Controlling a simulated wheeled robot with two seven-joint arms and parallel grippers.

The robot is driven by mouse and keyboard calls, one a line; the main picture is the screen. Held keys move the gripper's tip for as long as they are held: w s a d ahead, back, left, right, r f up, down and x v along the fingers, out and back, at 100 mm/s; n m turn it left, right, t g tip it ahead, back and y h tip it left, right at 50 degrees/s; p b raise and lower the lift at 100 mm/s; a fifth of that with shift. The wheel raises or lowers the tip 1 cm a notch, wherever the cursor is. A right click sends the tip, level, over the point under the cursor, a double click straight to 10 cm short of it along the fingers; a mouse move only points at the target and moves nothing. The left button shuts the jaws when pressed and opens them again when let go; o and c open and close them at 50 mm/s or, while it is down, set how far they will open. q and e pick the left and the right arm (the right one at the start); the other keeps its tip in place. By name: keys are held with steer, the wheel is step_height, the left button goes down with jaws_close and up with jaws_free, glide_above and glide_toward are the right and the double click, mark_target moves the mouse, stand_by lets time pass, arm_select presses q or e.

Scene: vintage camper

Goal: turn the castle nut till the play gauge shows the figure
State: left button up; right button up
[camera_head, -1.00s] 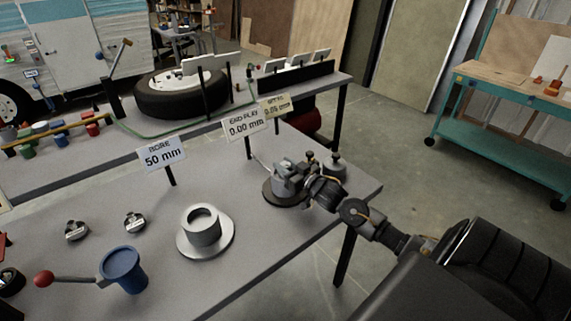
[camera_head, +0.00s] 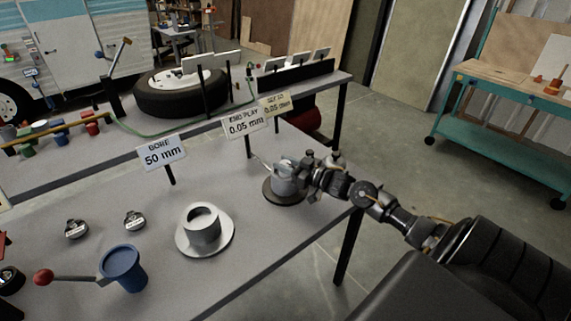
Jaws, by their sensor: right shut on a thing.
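My right gripper (camera_head: 298,172) is at the grey hub assembly on a dark round base (camera_head: 283,197), near the bench's right edge. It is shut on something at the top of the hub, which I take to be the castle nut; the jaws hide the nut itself. The END PLAY sign (camera_head: 244,124) behind the hub reads 0.05 mm. A yellowish card (camera_head: 277,104) beside it seems to read SET TO 0.05 mm, in small blurred print. My left gripper is not in view.
A flanged grey cylinder (camera_head: 204,231), a blue cup with a red-knobbed handle (camera_head: 122,268) and two small metal pieces (camera_head: 76,229) stand left on the bench. A BORE 50 mm sign (camera_head: 162,153) stands behind them. A wheel (camera_head: 180,94) lies on the back bench.

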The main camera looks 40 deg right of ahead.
steer(key=o, duration=0.9)
steer(key=shift+o, duration=0.2)
steer(key=shift+s+d+f, duration=0.1)
steer(key=shift+s+d, duration=0.1)
steer(key=shift+s, duration=0.25)
steer(key=b+v, duration=0.1)
steer(key=v, duration=0.8)
steer(key=shift+s, duration=0.4)
steer(key=shift+d, duration=0.15)
